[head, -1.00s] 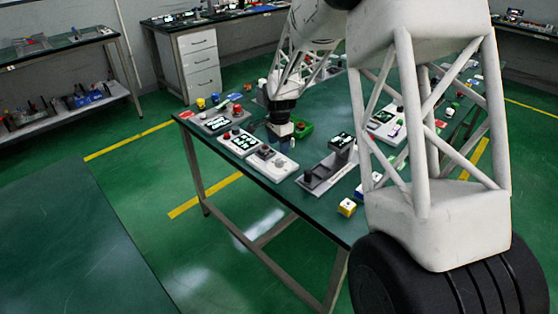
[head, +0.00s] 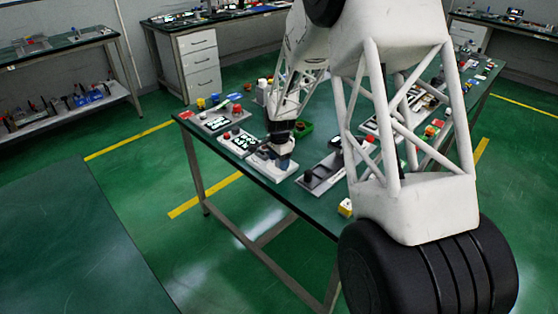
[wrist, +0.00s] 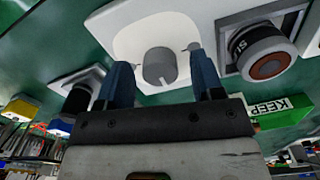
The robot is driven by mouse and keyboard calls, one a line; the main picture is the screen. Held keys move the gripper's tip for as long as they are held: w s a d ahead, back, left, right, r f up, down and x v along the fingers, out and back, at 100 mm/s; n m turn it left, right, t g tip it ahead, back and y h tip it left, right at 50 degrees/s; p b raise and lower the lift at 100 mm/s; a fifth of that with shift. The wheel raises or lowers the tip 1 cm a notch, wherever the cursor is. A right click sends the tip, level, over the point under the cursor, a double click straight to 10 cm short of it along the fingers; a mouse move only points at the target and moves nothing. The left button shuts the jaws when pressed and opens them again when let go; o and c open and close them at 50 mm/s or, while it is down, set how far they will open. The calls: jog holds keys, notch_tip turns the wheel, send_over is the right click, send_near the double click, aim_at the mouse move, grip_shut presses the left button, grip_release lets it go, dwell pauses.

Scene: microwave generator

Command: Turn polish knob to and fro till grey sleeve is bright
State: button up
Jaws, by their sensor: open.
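In the wrist view a round grey knob (wrist: 158,68) stands on a white plate (wrist: 138,28); I cannot read a label on it. My gripper (wrist: 160,62) is open, with one dark blue finger on each side of the knob and visible gaps between. In the head view my gripper (head: 284,162) is low over a white panel (head: 258,163) near the table's front left edge and hides much of it. I cannot make out a grey sleeve for sure in either view.
A dark knob (wrist: 78,97) is close on the left.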

jog(key=c, duration=0.9)
jog(key=shift+n, duration=0.3)
jog(key=n, duration=1.2)
dwell(0.5)
